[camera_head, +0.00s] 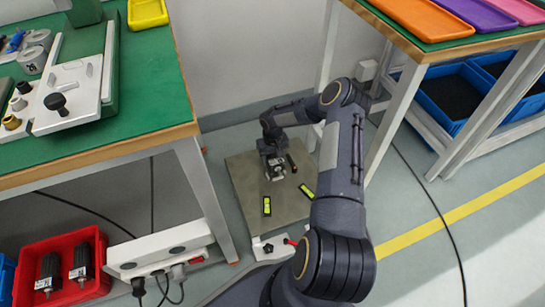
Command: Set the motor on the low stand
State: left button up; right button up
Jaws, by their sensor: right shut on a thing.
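The low stand (238,170) is a grey-brown square plate near the floor, between the two tables. My right arm reaches down over it from the lower right. My right gripper (274,167) is over the middle of the plate, shut on the motor, which is small and largely hidden by the jaws. I cannot tell whether the motor touches the plate. Two more dark motors (81,264) stand in a red bin (98,287) at the lower left. My left gripper is not in view.
Two yellow-green pieces (266,205) (307,191) and a dark bar (291,162) lie on or over the plate. A green-topped table (148,95) is at left, with its leg close to the plate. An orange tray (422,17) lies on the right table; blue bins (446,92) sit below.

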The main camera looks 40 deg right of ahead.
dwell(0.3)
jog(key=shift+f+b, duration=1.1)
jog(key=shift+f, duration=0.2)
jog(key=shift+f+b, duration=0.3)
jog(key=shift+b, duration=0.15)
dwell(0.4)
jog(key=o, duration=1)
jog(key=shift+o, duration=0.6)
jog(key=shift+s+f, duration=0.1)
jog(key=shift+r+p, duration=1.8)
jog(key=shift+r, duration=2.2)
